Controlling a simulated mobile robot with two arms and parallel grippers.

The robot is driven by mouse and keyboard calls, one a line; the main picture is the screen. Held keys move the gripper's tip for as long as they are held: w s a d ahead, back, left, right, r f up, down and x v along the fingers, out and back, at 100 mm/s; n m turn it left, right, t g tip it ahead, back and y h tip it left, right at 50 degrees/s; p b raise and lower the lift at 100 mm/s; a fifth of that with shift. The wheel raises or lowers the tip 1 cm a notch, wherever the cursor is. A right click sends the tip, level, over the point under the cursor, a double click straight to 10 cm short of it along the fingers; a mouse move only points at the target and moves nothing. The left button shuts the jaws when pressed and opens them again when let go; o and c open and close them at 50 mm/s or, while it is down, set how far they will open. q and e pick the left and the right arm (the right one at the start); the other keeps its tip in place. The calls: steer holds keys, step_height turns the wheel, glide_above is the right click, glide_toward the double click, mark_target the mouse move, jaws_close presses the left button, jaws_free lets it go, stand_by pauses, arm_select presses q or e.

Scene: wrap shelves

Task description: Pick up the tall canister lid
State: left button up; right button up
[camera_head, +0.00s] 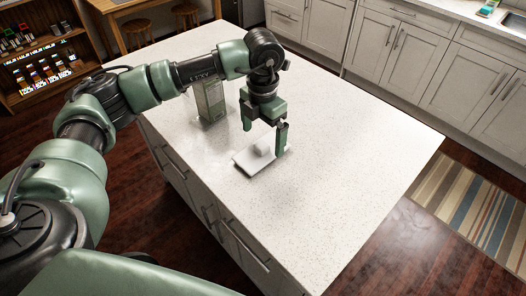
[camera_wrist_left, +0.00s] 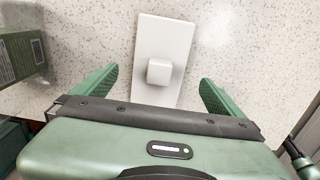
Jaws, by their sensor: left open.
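The white canister lid (camera_head: 252,160) lies flat on the light speckled countertop, a rectangular plate with a block-shaped knob (camera_head: 261,148) on top. In the left wrist view the lid (camera_wrist_left: 164,38) runs away from the gripper, with its knob (camera_wrist_left: 159,72) between the two fingers. My left gripper (camera_head: 265,137) is open and empty, pointing down above the lid. In the left wrist view the open fingers (camera_wrist_left: 158,88) stand on either side of the lid, apart from the knob. The near end of the lid is hidden behind the gripper body. My right gripper is not in view.
A tall green canister (camera_head: 211,100) stands on the counter left of the gripper, partly behind my arm; it also shows in the left wrist view (camera_wrist_left: 20,50). The counter (camera_head: 350,150) is clear to the right. White cabinets (camera_head: 400,45) stand beyond the floor at the back.

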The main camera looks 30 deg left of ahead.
mark_target(262, 145)
arm_select(q)
step_height(262, 145, down, 5)
steer(key=shift+s+a+r+p, duration=0.1)
steer(key=shift+a+r+p, duration=0.1)
steer(key=shift+p, duration=0.75)
steer(key=shift+f, duration=0.3)
steer(key=shift+d, duration=0.1)
steer(key=c, duration=1.5)
steer(key=shift+r, duration=0.15)
